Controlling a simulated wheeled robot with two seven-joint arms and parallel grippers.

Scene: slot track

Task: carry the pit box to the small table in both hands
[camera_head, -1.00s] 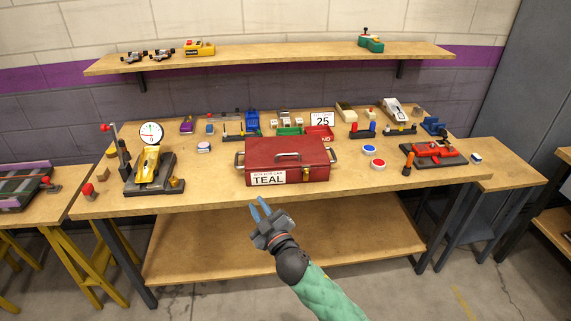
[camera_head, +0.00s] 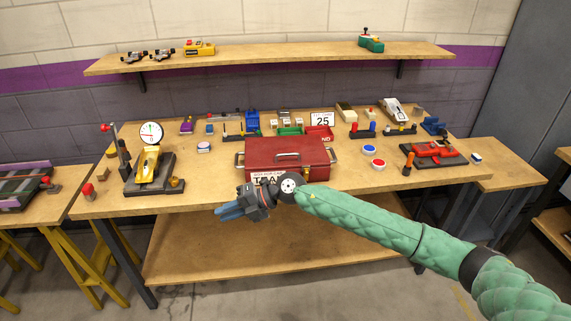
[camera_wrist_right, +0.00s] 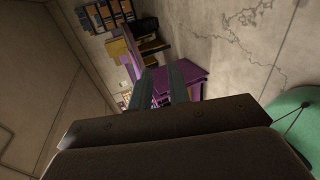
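The red pit box (camera_head: 290,152) sits flat on the main workbench near its front edge, lid shut, with a top handle and a metal handle at each end. Its front label is partly covered by my right arm. My right gripper (camera_head: 229,212) is in front of the bench edge, left of and below the box, pointing left. It is empty and not touching the box. In the right wrist view its two fingers (camera_wrist_right: 163,80) stand apart. My left gripper is not in view. A low side table (camera_head: 505,168) adjoins the bench at the right; another table (camera_head: 52,208) with yellow legs is at the left.
The workbench (camera_head: 215,180) holds a dial gauge stand (camera_head: 150,170), small bins, red and blue buttons (camera_head: 374,163) and a red tool on a black base (camera_head: 432,153). The left table carries a track piece (camera_head: 18,190). The right table is mostly bare.

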